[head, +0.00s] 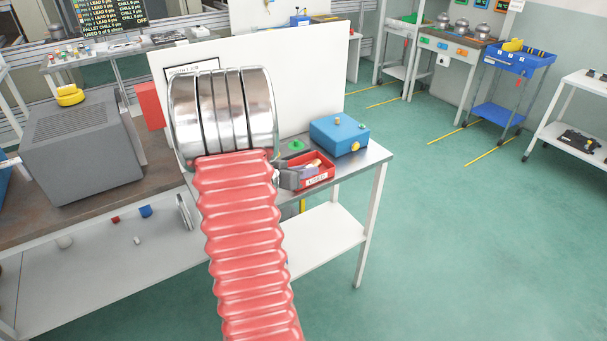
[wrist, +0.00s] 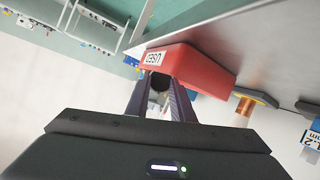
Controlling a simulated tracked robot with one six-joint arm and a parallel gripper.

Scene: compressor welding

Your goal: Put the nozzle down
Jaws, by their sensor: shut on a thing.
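My gripper (wrist: 160,88) is shut on the nozzle, which shows only as a small pale and dark shape (wrist: 155,98) between the fingers in the wrist view. Most of it is hidden. A red tray labelled USED (wrist: 200,68) lies just beyond the fingertips; its label appears upside down there. In the head view the red tray (head: 318,182) stands on the metal bench top, and my grey gripper (head: 297,178) is at its left end. Whether the nozzle is inside or above the tray I cannot tell.
A blue box (head: 340,136) with a yellow knob stands behind the tray, and a green button (head: 296,145) is near it. A white panel (head: 320,85) rises at the back. In the wrist view, a copper-coloured piece (wrist: 244,106) is right of the tray.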

